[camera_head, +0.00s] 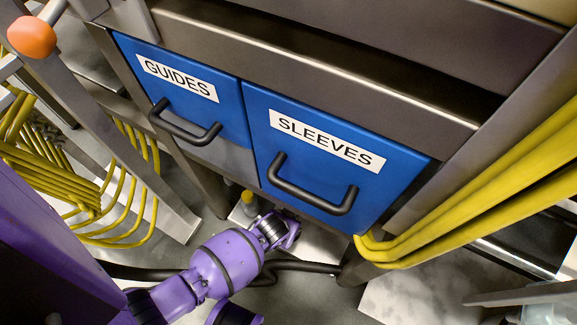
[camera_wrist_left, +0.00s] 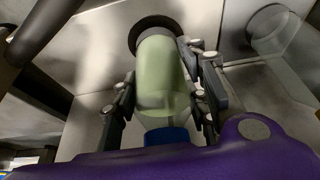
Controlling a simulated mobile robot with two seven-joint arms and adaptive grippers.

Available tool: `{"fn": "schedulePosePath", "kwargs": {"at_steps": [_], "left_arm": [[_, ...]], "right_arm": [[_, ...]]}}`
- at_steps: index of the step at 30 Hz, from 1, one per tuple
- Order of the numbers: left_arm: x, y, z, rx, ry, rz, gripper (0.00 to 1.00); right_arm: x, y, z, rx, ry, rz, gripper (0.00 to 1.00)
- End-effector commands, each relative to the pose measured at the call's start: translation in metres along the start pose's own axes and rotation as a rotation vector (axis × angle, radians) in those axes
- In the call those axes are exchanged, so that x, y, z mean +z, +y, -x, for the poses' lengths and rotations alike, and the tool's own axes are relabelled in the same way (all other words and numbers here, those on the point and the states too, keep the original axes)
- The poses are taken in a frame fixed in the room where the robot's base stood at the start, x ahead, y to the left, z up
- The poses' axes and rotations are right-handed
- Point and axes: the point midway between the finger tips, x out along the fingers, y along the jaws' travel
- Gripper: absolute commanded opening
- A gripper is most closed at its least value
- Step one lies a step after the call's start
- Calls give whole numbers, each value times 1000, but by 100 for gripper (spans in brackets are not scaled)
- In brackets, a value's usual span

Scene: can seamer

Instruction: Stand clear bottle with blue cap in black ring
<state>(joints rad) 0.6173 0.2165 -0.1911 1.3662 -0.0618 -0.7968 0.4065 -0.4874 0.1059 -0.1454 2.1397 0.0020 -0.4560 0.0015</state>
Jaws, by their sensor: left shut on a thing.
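In the left wrist view, a pale green see-through bottle (camera_wrist_left: 160,75) with a blue cap (camera_wrist_left: 166,136) is between the fingers of my left gripper (camera_wrist_left: 165,92). The gripper is shut on it, with the cap towards my palm and the base pointing away. The base overlaps the black ring (camera_wrist_left: 142,28) on a grey metal surface; I cannot tell whether it is inside the ring or just above it. In the head view my left gripper (camera_head: 282,232) is low, below the blue drawers. The bottle and ring cannot be made out there. My right gripper is not in view.
Blue drawers marked GUIDES (camera_head: 180,85) and SLEEVES (camera_head: 330,150), with black handles, stand above my left gripper. A small yellow-topped object (camera_head: 248,200) is beside it. Yellow pipes (camera_head: 480,190) run at the right. A clear cylinder (camera_wrist_left: 275,30) stands right of the bottle.

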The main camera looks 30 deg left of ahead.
Motion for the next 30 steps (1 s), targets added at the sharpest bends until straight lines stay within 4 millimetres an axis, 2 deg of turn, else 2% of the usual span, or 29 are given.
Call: {"fn": "schedulePosePath", "kwargs": {"at_steps": [1,8,12,13,17,26,30], "left_arm": [[0,1,-5,1,2,0,4],[-3,1,-2,1,5,0,4],[0,1,-6,1,3,0,4],[0,1,-6,1,2,0,42],[0,1,-6,1,2,0,59],[0,1,-5,1,3,0,60],[-2,1,5,1,5,1,60]], "right_arm": [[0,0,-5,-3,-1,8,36],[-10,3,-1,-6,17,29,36],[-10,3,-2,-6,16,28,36],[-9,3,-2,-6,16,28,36],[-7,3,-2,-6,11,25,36],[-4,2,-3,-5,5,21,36],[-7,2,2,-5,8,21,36]]}}
